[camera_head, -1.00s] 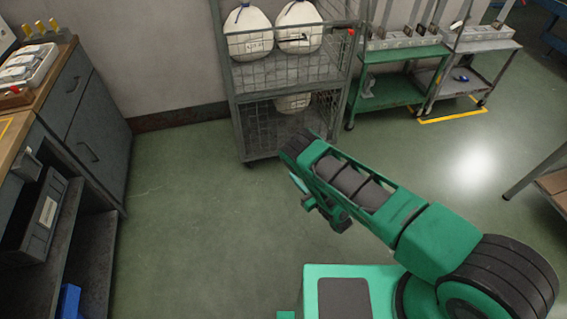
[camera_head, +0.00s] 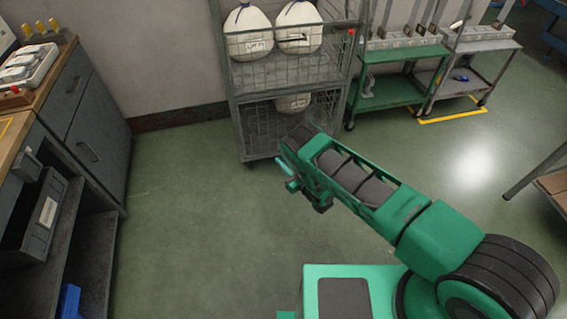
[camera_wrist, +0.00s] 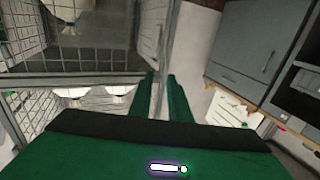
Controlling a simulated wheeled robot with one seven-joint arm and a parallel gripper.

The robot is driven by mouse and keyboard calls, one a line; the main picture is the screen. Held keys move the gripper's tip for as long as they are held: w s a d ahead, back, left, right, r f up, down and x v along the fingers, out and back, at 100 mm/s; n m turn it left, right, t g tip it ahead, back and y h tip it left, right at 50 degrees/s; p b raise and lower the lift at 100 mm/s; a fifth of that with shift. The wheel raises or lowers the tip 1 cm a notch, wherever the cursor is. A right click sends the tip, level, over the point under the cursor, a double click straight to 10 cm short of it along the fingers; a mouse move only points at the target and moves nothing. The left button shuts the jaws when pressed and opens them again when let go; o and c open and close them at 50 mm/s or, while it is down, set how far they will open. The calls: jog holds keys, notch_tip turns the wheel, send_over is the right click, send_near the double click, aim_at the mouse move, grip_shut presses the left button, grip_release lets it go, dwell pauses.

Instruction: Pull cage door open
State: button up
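The grey wire-mesh cage (camera_head: 240,130) stands against the wall at top centre in the head view. Its lower part has mesh across the front; I cannot tell which panel is the door. In the wrist view, a mesh panel (camera_wrist: 30,110) and a grey upright post (camera_wrist: 165,45) of the cage show close up. My gripper (camera_wrist: 161,78) has its two green fingers apart, with the post seen in line with the gap. I cannot tell whether either finger touches it. In the head view the fingers are small and partly hidden by my own wrist.
White bags (camera_head: 248,32) sit on the cage's upper shelf. A green trolley (camera_head: 392,92) and a grey trolley (camera_head: 455,88) stand to the right. A grey cabinet (camera_head: 95,125) and workbench are at left. The floor (camera_head: 200,230) between is clear.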

grip_shut()
dwell(1.1)
grip_release()
jog(key=shift+d, duration=0.1)
jog(key=v, duration=1)
jog(key=shift+s+d, duration=0.3)
